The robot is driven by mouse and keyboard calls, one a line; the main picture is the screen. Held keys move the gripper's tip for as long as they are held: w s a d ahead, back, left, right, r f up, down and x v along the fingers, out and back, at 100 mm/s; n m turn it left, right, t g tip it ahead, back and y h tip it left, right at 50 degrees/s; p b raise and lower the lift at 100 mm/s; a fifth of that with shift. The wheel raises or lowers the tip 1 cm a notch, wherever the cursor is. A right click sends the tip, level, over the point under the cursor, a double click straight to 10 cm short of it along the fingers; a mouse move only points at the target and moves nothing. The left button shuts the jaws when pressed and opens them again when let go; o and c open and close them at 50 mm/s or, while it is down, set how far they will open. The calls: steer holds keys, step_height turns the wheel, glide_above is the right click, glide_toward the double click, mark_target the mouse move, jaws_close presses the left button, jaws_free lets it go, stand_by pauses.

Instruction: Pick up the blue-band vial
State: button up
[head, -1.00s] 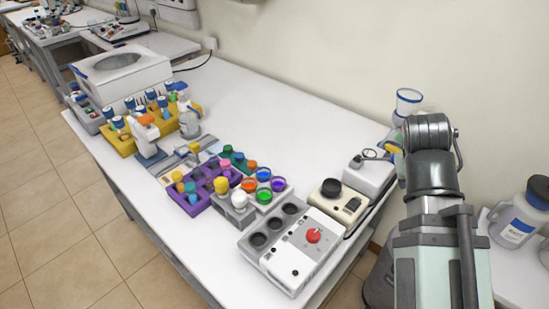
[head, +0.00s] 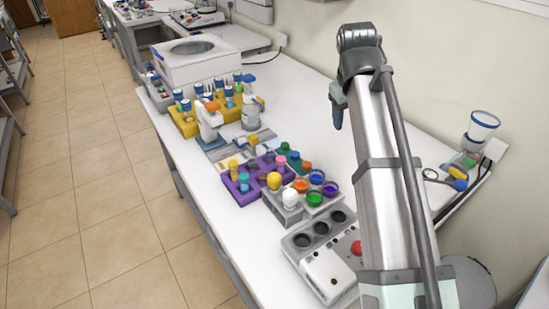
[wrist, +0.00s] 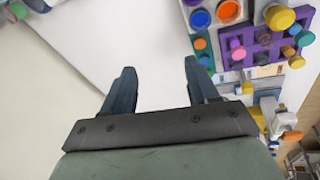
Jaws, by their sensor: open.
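I cannot pick out a blue band on any vial for certain at this size. A purple rack (head: 243,199) holds several vials with yellow, teal, pink and other caps; it also shows at the upper right of the wrist view (wrist: 262,37). A yellow rack (head: 186,128) farther back holds several vials with blue tops. My gripper (head: 338,108) hangs over the table to the right of both racks, partly hidden by my arm. In the wrist view its two fingers (wrist: 158,78) are apart with only bare white tabletop between them.
Small dishes of orange, blue, green and purple (head: 316,178) stand beside the purple rack. A grey-white device (head: 318,258) with round wells is in front. A white box (head: 197,67) stands at the back. The table's middle right is clear.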

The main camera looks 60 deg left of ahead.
steer(key=s+a+f+n+g, duration=0.1)
steer(key=s+a, duration=0.1)
steer(key=a, duration=0.4)
steer(key=s+a+f+n+g, duration=0.1)
steer(key=s+a+f, duration=0.1)
steer(key=a, duration=0.4)
steer(key=n+h, duration=0.1)
steer(key=n, duration=0.2)
glide_above(269, 148)
step_height(269, 148, down, 5)
steer(key=shift+g, duration=0.4)
steer(key=f, duration=0.7)
steer(key=shift+w+a+f, duration=0.15)
steer(key=shift+w+a, duration=0.05)
steer(key=shift+w, duration=0.1)
steer(key=shift+s+d+f, duration=0.15)
steer(key=shift+f, duration=1.15)
steer(key=shift+s+d+f, duration=0.1)
steer(key=shift+s+f, duration=0.05)
steer(key=shift+f, duration=1.15)
jaws_close()
steer(key=shift+r, duration=0.15)
